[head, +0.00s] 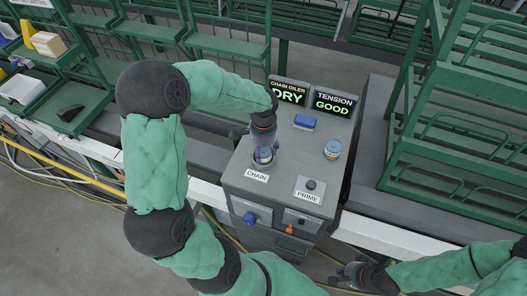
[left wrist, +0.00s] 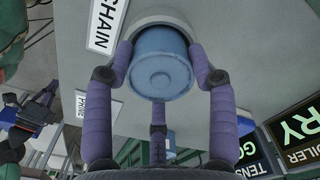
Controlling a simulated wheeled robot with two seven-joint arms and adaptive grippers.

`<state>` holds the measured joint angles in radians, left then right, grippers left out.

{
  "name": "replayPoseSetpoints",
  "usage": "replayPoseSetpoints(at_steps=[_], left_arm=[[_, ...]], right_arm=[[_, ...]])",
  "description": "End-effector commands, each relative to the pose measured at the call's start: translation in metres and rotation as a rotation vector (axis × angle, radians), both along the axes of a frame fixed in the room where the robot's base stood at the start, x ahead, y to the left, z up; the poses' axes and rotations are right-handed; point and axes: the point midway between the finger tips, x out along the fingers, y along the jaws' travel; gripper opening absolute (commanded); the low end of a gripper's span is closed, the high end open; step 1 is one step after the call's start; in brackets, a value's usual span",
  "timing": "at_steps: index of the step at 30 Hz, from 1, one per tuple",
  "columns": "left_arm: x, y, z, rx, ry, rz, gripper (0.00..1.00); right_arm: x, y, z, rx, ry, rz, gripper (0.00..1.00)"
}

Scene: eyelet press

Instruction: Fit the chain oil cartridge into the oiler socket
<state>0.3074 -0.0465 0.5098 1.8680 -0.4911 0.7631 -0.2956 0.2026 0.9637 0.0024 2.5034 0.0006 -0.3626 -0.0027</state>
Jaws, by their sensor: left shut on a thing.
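The blue chain oil cartridge (left wrist: 160,68) is between the purple fingers of my left gripper (left wrist: 163,70). In the head view my left gripper (head: 263,150) points down at the console just above the CHAIN label (head: 257,176), with a little of the cartridge (head: 264,156) showing. A pale round rim, the oiler socket (left wrist: 148,27), surrounds the cartridge's far end; how deep it sits is hidden. The CHAIN OILER display (head: 288,93) reads DRY. My right gripper (head: 345,275) is empty, low at the right of the console, its fingers apart.
The grey console (head: 240,178) also carries a blue-topped canister (head: 332,149), a blue block (head: 305,122), a PRIME button (head: 310,185) and a TENSION display (head: 332,103) reading GOOD. Green racks (head: 455,110) stand at the right. A shelf (head: 50,85) holds parts at left.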

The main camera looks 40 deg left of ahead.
Motion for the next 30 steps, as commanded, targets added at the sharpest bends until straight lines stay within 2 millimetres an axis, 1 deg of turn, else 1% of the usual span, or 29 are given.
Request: replayPoseSetpoints(at_steps=[2,8,13,14,15,16,26,30], left_arm=[[0.001,0.001,-0.005,0.001,-0.003,0.000,0.20],[0.001,0.001,-0.004,0.001,-0.003,0.001,0.20],[0.000,0.001,-0.009,0.001,-0.003,0.001,0.20],[0.000,0.001,-0.008,0.001,-0.003,0.001,0.66],[0.000,0.001,-0.008,0.000,-0.002,0.001,0.77],[0.000,0.001,-0.008,0.000,-0.002,0.001,0.81],[0.000,0.001,-0.007,0.000,-0.002,0.001,0.81],[0.001,0.001,0.002,0.002,-0.004,0.001,0.81]], right_arm=[[0.000,0.000,-0.001,0.000,0.000,0.000,0.00],[0.000,0.000,-0.001,0.000,0.000,0.000,0.00],[0.000,0.000,-0.004,0.000,0.000,0.000,0.00],[0.000,0.000,-0.003,0.000,0.000,0.000,0.00],[0.000,0.000,-0.003,0.000,0.000,0.000,0.00],[0.000,0.000,-0.003,0.000,0.000,0.000,0.00],[0.000,0.000,-0.003,0.000,0.000,0.000,0.00],[0.000,0.000,0.001,0.000,0.000,0.000,0.00]])
